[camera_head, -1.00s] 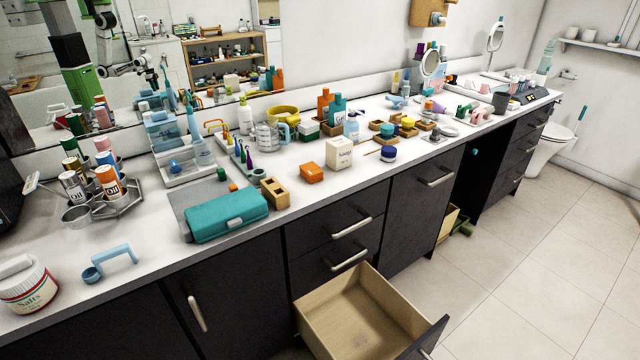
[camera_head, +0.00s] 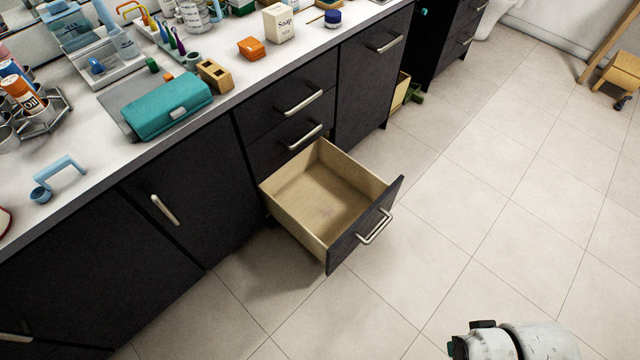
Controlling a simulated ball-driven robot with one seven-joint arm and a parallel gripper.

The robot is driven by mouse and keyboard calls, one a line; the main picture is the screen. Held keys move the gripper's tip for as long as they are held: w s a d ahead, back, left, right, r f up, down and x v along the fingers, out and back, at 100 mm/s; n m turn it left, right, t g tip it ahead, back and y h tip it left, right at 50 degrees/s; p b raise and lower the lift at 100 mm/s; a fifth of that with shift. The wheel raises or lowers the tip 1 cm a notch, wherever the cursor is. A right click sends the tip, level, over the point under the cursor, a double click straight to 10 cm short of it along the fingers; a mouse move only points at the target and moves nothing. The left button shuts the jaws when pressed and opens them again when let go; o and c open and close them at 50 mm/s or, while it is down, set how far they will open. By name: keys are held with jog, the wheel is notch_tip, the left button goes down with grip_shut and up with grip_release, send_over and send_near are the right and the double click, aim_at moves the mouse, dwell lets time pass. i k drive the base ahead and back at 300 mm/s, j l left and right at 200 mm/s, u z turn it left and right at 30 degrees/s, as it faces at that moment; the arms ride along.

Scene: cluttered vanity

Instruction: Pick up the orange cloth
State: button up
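A small orange, block-like item (camera_head: 252,47) lies on the white counter near its front edge, left of the soap box. It is the likeliest match for the orange cloth, but it is too small to tell if it is fabric. White and black parts of my arm show at the bottom right, over the floor and far from the counter. The fingers of my gripper are not visible.
A white soap box (camera_head: 279,22), a wooden holder (camera_head: 215,76) and a teal case (camera_head: 167,104) stand near the orange item. An open, seemingly empty drawer (camera_head: 376,188) juts out below the counter. The tiled floor (camera_head: 480,200) to the right is clear.

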aim_at(251, 47)
jog(key=u, duration=0.25)
jog(key=i+l+u, duration=0.1)
jog(key=u, duration=0.3)
jog(key=i+l+u, duration=0.15)
jog(key=u, duration=0.2)
jog(key=i+l+u, duration=0.2)
jog(key=u, duration=0.2)
jog(key=i, duration=0.05)
